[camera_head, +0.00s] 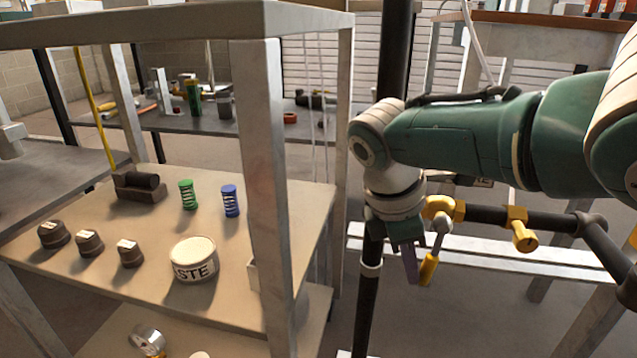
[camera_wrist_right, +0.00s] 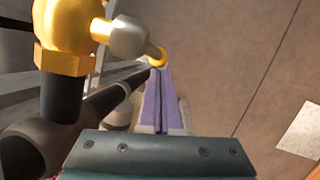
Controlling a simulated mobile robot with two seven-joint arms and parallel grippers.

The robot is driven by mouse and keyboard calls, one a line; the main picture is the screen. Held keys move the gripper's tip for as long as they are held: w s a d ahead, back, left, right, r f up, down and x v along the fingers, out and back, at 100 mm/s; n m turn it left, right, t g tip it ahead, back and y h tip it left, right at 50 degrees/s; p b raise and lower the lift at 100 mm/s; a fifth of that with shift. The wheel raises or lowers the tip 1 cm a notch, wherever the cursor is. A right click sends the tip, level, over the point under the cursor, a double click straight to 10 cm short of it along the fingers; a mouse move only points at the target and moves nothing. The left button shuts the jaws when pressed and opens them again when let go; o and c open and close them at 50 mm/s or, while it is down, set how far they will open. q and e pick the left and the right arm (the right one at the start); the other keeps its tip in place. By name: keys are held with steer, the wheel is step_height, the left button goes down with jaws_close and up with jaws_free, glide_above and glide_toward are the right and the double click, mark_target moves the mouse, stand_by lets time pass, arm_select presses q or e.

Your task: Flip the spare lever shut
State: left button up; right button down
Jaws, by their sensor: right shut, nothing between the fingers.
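A yellow-handled lever (camera_head: 429,270) hangs downward, slightly tilted, from a brass valve (camera_head: 440,207) on a black pipe. I cannot tell whether it is the spare lever. My right gripper (camera_head: 411,278) is shut and empty, its purple fingers pointing down just left of the lever. In the right wrist view the shut fingertips (camera_wrist_right: 158,75) lie close to the lever's yellow end (camera_wrist_right: 157,57), with the silver hub (camera_wrist_right: 128,40) and brass body (camera_wrist_right: 68,25) at upper left. I cannot tell whether they touch. My left gripper is out of view.
A second brass fitting (camera_head: 519,228) sits further right on the black pipe (camera_head: 485,214). A vertical black pipe (camera_head: 369,300) stands left of my gripper. A shelf unit (camera_head: 268,180) on the left holds a paste tub (camera_head: 193,258), springs and dark caps.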

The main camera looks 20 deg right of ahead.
steer(key=shift+r, duration=0.1)
steer(key=p+v, duration=0.7)
steer(key=v, duration=0.2)
steer(key=shift+r+p, duration=0.35)
steer(key=shift+p, duration=0.05)
steer(key=shift+a, duration=0.15)
